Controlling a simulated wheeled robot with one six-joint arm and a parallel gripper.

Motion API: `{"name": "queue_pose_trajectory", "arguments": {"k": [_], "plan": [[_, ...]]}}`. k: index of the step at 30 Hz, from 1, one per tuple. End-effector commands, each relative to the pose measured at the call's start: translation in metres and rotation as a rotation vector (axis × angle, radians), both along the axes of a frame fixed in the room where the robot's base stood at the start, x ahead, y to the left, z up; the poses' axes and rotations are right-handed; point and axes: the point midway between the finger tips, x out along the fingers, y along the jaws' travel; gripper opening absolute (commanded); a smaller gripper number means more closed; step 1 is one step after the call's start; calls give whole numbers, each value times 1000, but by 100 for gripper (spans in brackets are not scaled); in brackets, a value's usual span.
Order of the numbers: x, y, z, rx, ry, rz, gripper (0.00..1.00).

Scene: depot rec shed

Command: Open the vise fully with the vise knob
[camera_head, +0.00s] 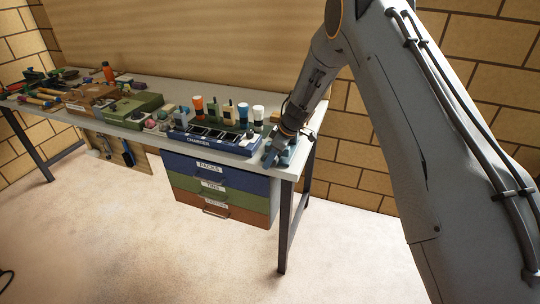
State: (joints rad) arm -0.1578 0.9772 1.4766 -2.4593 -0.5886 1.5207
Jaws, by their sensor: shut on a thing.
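A small blue-grey vise (271,157) sits at the right front corner of the workbench. My gripper (283,138) reaches down to it from above and is shut at its upper side, on the vise knob. The knob itself is hidden by the gripper and too small to make out. How far apart the vise jaws stand cannot be told from this view.
The long grey workbench (258,155) carries a blue charger rack (190,142) just left of the vise, then bottles, a green case (133,107) and tools. Labelled drawers (210,168) hang below. The floor (150,230) in front is clear.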

Motion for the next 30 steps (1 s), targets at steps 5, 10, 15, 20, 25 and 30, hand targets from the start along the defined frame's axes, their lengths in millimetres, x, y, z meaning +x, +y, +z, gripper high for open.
{"name": "queue_pose_trajectory", "arguments": {"k": [5,10,15,20,25,30], "plan": [[0,1,1,-47,15,1,2],[0,0,0,-68,26,0,2],[0,0,0,-74,27,0,2],[0,0,-1,-74,27,0,2],[0,0,-1,-73,27,0,34],[1,0,0,-74,25,-1,43]]}}
